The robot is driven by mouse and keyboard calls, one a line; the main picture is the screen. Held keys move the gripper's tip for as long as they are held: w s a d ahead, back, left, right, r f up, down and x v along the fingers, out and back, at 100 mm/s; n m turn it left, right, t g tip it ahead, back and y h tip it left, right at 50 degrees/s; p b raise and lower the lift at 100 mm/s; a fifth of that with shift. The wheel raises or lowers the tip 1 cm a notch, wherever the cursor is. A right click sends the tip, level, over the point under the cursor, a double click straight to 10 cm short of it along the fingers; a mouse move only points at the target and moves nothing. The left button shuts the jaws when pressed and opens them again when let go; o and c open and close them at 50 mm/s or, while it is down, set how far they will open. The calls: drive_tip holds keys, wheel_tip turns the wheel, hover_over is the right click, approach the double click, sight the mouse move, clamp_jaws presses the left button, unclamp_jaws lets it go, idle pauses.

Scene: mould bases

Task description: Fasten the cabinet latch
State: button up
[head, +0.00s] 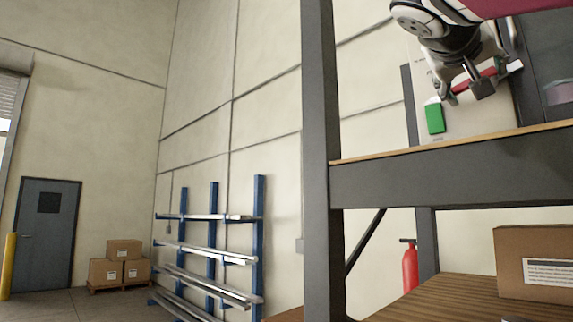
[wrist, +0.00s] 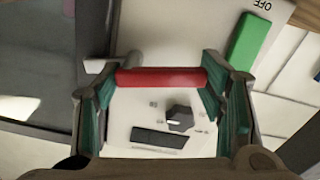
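A red bar-shaped handle (head: 488,73), which looks like the latch, is on a pale panel (head: 470,119) at the upper right of the head view. In the wrist view the red handle (wrist: 160,77) lies crosswise between my fingers, with a grey post behind its left end. My gripper (wrist: 158,88) is spread wide, one finger near each end of the handle; I cannot tell whether they touch it. My gripper (head: 481,83) is at the panel in the head view. A green block (head: 435,118) is on the panel, with "OFF" printed near it in the wrist view.
A dark knob-like piece (wrist: 180,117) and a dark strip (wrist: 160,138) are on the panel. A shelf frame (head: 450,180) stands below and in front. A cardboard box (head: 535,262) and a red extinguisher (head: 410,268) are lower right. Pipe racks (head: 210,250) stand left.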

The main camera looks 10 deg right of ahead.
drive_tip(key=shift+w, duration=0.1)
drive_tip(key=shift+c, duration=1.2)
drive_tip(key=shift+w+m+b, duration=0.1)
drive_tip(key=shift+m+b, duration=0.5)
drive_tip(key=shift+b, duration=0.2)
drive_tip(key=shift+d+r+m+b, duration=0.1)
drive_tip(key=shift+r+m+b, duration=0.2)
drive_tip(key=shift+m+b, duration=0.55)
drive_tip(key=o, duration=1.1)
drive_tip(key=shift+d, duration=0.1)
drive_tip(key=shift+o, duration=0.2)
drive_tip(key=v, duration=1.2)
